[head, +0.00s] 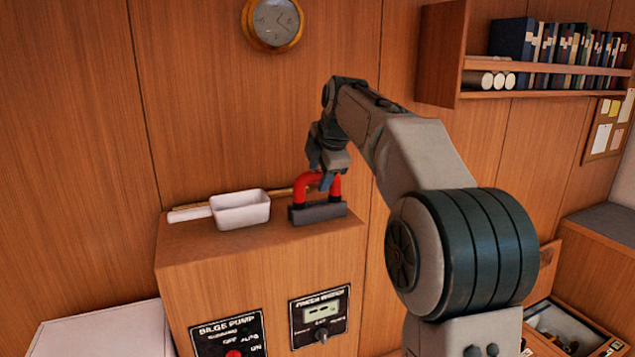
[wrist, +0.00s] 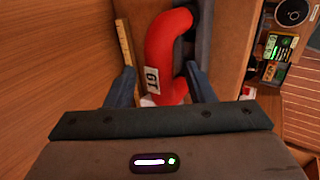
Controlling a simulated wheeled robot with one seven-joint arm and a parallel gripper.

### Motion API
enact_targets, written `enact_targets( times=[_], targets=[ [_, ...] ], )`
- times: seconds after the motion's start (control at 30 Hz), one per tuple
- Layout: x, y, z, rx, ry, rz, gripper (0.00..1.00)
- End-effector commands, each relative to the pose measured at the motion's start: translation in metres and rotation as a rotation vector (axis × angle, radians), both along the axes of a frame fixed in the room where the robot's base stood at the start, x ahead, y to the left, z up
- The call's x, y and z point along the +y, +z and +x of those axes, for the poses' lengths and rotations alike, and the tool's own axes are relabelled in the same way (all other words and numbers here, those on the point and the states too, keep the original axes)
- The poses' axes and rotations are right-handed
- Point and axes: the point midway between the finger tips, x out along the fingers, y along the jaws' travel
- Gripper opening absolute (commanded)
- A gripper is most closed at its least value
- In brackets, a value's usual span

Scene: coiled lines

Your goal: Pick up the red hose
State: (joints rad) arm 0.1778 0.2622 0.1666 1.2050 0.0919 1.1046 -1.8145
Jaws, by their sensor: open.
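The red hose (head: 300,188) is a thick arched piece standing in a dark grey holder (head: 317,213) on top of a wooden cabinet. In the wrist view the hose (wrist: 166,52) curves like a C and bears a white label reading 19. My gripper (head: 321,176) is over the top of the arch and hides part of it. In the wrist view the open fingers of my gripper (wrist: 160,74) lie on either side of the hose, with some room between each finger and it. Whether a finger touches the hose cannot be told.
A white open tub with a handle (head: 240,209) stands left of the holder, with a wooden stick (head: 187,215) behind it. The cabinet (head: 190,262) has panels on its front, and the wood wall rises close behind. A bookshelf (head: 540,85) hangs at upper right.

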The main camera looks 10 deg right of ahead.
Motion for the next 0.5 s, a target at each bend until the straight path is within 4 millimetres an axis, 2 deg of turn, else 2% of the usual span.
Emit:
enact_targets(
  times=[0.17,0.37,0.4,0.5],
  targets=[
    [0.002,-0.014,0.009,0.000,0.000,0.000,0.49],
    [0.002,-0.015,0.010,-0.001,0.000,0.000,0.49],
    [0.002,-0.015,0.010,-0.001,0.000,0.000,0.46],
    [0.001,-0.015,0.010,-0.001,-0.001,0.001,0.18]
  ],
)
